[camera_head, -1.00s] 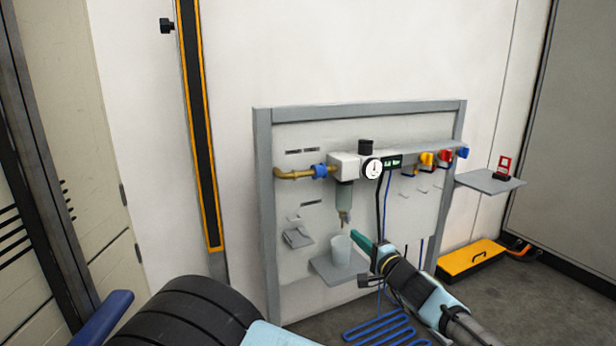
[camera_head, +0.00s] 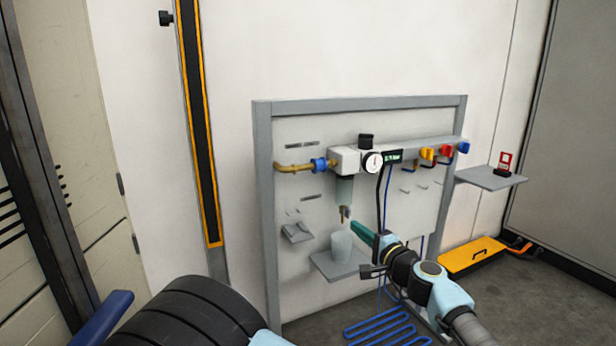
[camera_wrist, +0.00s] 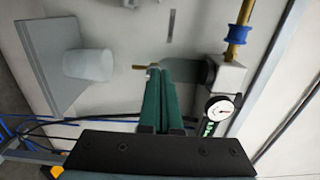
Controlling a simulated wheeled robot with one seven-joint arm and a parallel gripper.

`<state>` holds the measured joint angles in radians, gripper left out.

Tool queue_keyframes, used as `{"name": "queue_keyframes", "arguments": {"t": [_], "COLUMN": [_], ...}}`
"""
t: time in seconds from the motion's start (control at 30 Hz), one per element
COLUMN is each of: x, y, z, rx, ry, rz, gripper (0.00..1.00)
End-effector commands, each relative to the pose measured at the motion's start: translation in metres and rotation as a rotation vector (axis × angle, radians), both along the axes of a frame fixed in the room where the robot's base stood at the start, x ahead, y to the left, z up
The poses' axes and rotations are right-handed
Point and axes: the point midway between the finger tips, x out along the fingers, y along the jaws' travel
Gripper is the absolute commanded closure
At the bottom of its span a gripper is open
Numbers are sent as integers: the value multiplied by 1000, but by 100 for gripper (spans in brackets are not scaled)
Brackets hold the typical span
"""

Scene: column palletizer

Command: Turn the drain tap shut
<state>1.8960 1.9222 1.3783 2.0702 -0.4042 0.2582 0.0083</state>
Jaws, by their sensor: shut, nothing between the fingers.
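The drain tap (camera_head: 342,214) is a small brass fitting under the grey filter bowl (camera_head: 344,189). In the wrist view the brass tap (camera_wrist: 139,67) shows just left of my fingertips, and the bowl (camera_wrist: 190,71) lies behind and right of them. My gripper (camera_head: 353,226) has green fingers, shut and empty, pointing up-left with the tips just below and right of the tap. In the wrist view my gripper (camera_wrist: 160,72) covers part of the tap, and I cannot tell whether they touch. The tap's handle is too small to read.
A translucent cup (camera_head: 341,246) stands on a small shelf (camera_head: 325,264) below the tap. A gauge (camera_head: 373,162) and a dark hose (camera_head: 379,205) are close above and right. Coloured valves (camera_head: 447,150) line the panel's right. A grey bracket (camera_head: 296,233) sits left.

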Motion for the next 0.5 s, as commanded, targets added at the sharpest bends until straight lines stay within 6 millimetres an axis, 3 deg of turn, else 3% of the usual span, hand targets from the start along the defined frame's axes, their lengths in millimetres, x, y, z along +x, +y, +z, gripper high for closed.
{"name": "queue_keyframes", "arguments": {"t": [0.3, 0.5], "x": [0, 15], "y": [-5, 3], "z": [4, 7], "rx": [-3, -3], "ry": [3, 4], "rz": [-22, -20], "gripper": [100, 100]}}
